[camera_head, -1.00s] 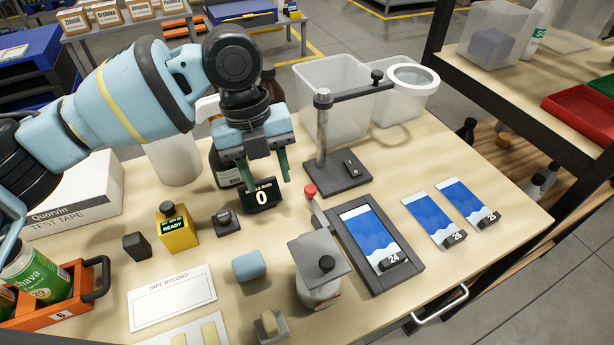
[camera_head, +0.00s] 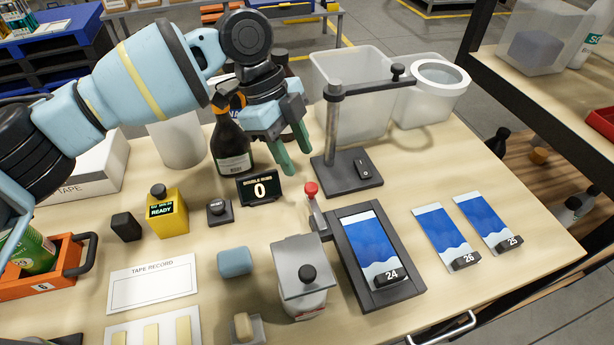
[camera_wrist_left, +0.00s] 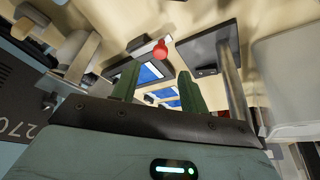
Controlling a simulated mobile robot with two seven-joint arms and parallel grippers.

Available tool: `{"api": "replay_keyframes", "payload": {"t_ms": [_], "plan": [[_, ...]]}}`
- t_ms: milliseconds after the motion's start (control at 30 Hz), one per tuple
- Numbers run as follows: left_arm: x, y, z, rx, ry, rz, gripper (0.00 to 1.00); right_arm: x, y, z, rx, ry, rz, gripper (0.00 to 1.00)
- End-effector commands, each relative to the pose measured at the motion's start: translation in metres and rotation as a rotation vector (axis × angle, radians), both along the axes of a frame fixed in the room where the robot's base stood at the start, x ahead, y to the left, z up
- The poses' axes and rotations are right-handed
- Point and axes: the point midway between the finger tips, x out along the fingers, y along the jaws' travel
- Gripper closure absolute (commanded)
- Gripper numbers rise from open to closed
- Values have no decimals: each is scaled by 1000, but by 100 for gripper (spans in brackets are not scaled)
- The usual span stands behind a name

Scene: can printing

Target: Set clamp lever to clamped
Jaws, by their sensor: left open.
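The clamp lever (camera_head: 316,208) is a grey lever with a red knob (camera_head: 310,188). It rises at the left back corner of a dark frame (camera_head: 398,293) that holds a blue-and-white panel marked 24 (camera_head: 371,248). My left gripper (camera_head: 290,164) is open and empty, with green fingers pointing down, above and behind the knob and apart from it. In the left wrist view the red knob (camera_wrist_left: 160,50) shows beyond the gap between the green fingers (camera_wrist_left: 156,88). My right gripper is not in view.
A dark stand with a post (camera_head: 334,130) and ring magnifier stands just right of my left gripper. A counter display reading 0 (camera_head: 259,189) and a dark bottle (camera_head: 231,142) are close on the left. A lidded jar (camera_head: 304,272) stands in front of the lever.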

Motion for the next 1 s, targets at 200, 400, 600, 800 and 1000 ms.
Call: {"api": "replay_keyframes", "payload": {"t_ms": [200,400,600,800,1000], "plan": [[-6,-11,-31,1,0,-1,56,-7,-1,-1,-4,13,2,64],[-10,-20,-53,1,-1,-2,56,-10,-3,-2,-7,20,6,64],[-12,-22,-61,0,-2,-1,56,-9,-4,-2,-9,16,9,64],[-12,-22,-61,1,-1,-1,56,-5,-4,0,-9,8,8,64],[-12,-22,-61,1,-1,-1,79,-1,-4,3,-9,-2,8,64]]}}
